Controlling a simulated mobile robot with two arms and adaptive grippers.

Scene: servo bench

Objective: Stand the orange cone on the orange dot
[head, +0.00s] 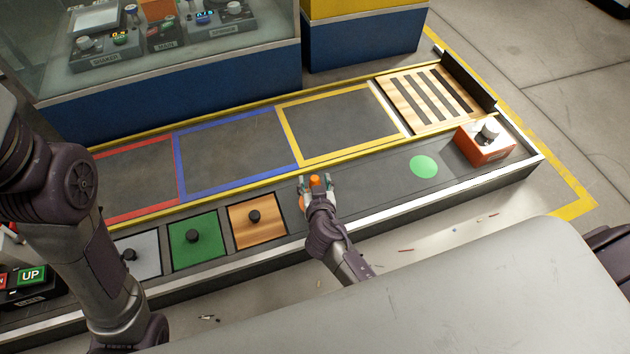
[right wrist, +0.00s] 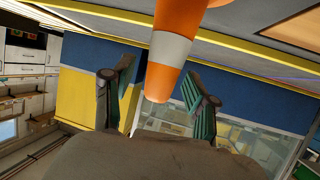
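The orange cone with a white band (right wrist: 172,48) fills the middle of the right wrist view; its wider end runs out of the top of the frame. In the head view its orange tip (head: 315,181) shows between the fingers of my right gripper (head: 317,187). My right gripper, which also shows in the right wrist view (right wrist: 160,90), is open, with a finger on each side of the cone. A gap shows between the left finger and the cone. The cone's base is hidden. My left gripper is out of view.
Wood (head: 257,219), green (head: 196,241) and grey (head: 138,256) knobbed plates lie to the left. A slatted wooden board (head: 430,97) is behind.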

